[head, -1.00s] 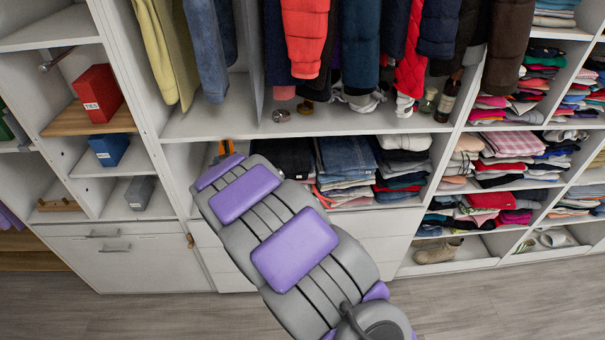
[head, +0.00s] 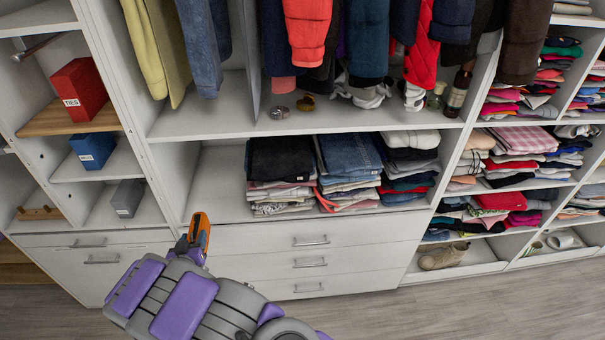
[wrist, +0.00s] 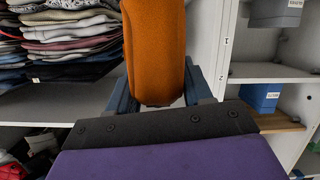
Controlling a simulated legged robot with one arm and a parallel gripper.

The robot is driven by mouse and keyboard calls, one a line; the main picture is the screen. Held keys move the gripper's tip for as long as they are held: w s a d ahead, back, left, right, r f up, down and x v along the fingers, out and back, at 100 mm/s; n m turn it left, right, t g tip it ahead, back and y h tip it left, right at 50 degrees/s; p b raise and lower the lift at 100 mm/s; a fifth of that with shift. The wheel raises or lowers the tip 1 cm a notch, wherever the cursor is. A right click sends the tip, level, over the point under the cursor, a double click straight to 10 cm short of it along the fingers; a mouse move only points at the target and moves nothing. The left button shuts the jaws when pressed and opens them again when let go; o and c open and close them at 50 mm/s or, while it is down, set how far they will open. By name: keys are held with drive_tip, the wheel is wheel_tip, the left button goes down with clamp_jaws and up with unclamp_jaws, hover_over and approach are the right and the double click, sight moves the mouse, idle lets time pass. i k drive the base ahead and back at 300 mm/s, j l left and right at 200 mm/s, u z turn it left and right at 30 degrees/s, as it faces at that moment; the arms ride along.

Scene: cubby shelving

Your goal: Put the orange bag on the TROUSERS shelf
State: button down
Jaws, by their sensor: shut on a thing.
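My gripper (head: 190,246) is shut on the orange bag (head: 199,233). In the head view the bag is a small upright orange shape at the arm's end, in front of the cabinet near the left edge of the drawers. In the wrist view the orange bag (wrist: 155,50) fills the upper middle, between dark blue fingers (wrist: 197,88). Folded jeans and trousers stand in several stacks on a wide shelf (head: 215,185) below the hanging clothes. No TROUSERS label is readable. The bag's lower part is hidden by the gripper in the head view.
The wide shelf's left part is bare. Its left upright (head: 178,178) separates it from cubbies with a red TIES box (head: 78,90), a blue box (head: 93,150) and a grey box (head: 127,198). White drawers (head: 310,262) lie below. The wrist view appears upside down.

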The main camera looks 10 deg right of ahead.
sight(218, 199)
drive_tip(key=i+l, duration=0.1)
drive_tip(key=i, duration=0.85)
